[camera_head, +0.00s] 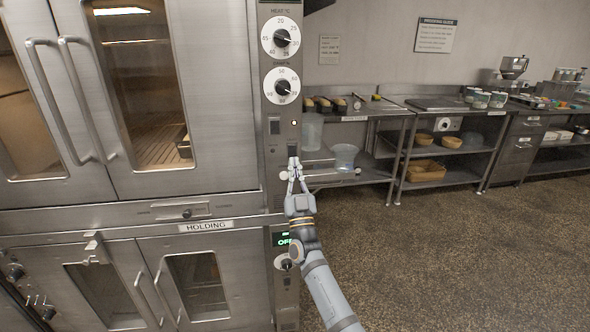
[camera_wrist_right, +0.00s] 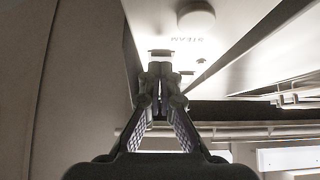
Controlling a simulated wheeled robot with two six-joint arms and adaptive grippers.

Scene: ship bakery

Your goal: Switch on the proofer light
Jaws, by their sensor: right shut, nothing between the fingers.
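The proofer (camera_head: 228,120) is a tall steel cabinet at the left, with glass doors and a narrow control panel (camera_head: 281,108) along its right side. The panel has two white dials, a dark rocker switch (camera_head: 275,125) and a small pale indicator (camera_head: 293,123). Another dark switch (camera_head: 292,149) sits just above my right gripper (camera_head: 294,163). That gripper is shut and empty, its tips at the lower panel; contact cannot be told. In the right wrist view the gripper's tips (camera_wrist_right: 160,68) meet just below a small dark-edged part of the panel. Labels beside the switches are unreadable. My left gripper is out of view.
A lower unit marked HOLDING (camera_head: 206,226) has a green-lit display (camera_head: 282,239) and a dial below my right gripper. Steel shelving (camera_head: 400,150) with tubs and baskets stands along the back wall. The speckled floor (camera_head: 440,260) at the right is clear.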

